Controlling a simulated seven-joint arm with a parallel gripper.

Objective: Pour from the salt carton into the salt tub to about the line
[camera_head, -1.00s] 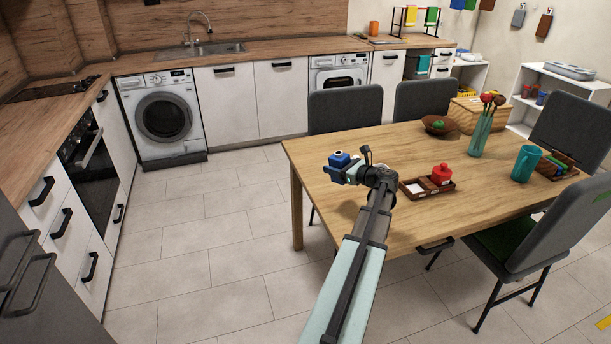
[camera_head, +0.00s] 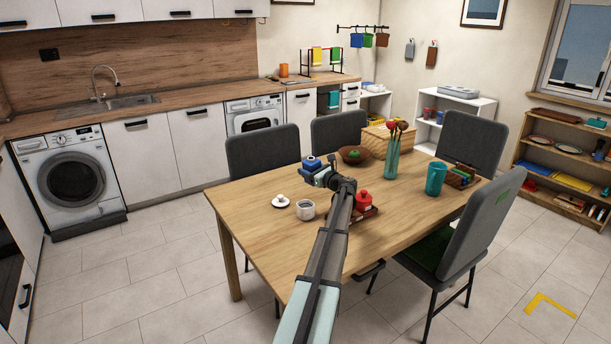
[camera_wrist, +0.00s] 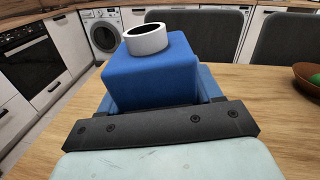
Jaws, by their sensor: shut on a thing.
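My gripper (camera_head: 316,172) is shut on the blue salt carton (camera_head: 311,163) and holds it above the dining table. In the wrist view the carton (camera_wrist: 152,78) fills the middle, roughly upright, with a white ring-shaped opening (camera_wrist: 146,40) on top. A small pale open tub (camera_head: 305,210), apparently the salt tub, stands on the table left of my arm, nearer the camera than the carton. A round white lid (camera_head: 280,201) with a dark knob lies just left of it. The tub's line and the level inside are too small to make out.
Right of my arm, a red lidded jar (camera_head: 364,199) stands in a dark tray (camera_head: 368,215), partly hidden. A brown bowl (camera_head: 355,154), utensil vase (camera_head: 391,160) and teal cup (camera_head: 435,179) stand farther off. The table's left front (camera_head: 262,236) is clear.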

